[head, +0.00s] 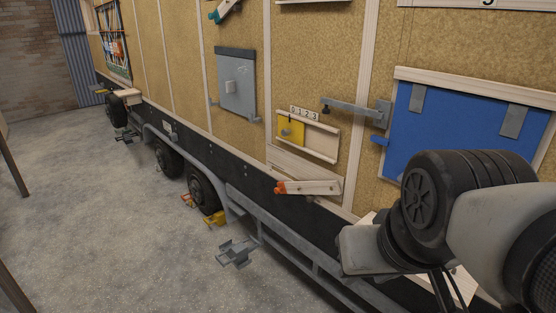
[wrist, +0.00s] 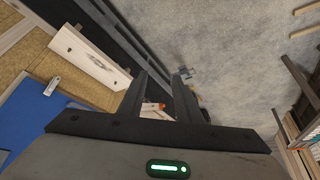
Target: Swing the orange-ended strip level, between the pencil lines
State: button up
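The orange-ended strip (head: 312,187) is a short pale wooden bar low on the trailer's side, its orange end pointing left. It looks close to level in the head view, but the slanted view makes its exact tilt hard to judge. A pale board (head: 300,168) lies just behind and above it. I cannot make out pencil lines.
Above the strip are a yellow sliding panel (head: 290,131) in a wooden frame and a grey metal arm (head: 352,108). A blue panel (head: 460,135) is at the right. A grey step (head: 236,252) and rail jut out below.

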aim_at(310, 186)
jog(key=i+u, duration=0.25)
jog(key=i, duration=0.35)
jog(key=i+u, duration=0.2)
jog(key=i, duration=0.35)
jog(key=i+l+u, duration=0.25)
jog(key=i, duration=0.35)
jog(key=j, duration=0.1)
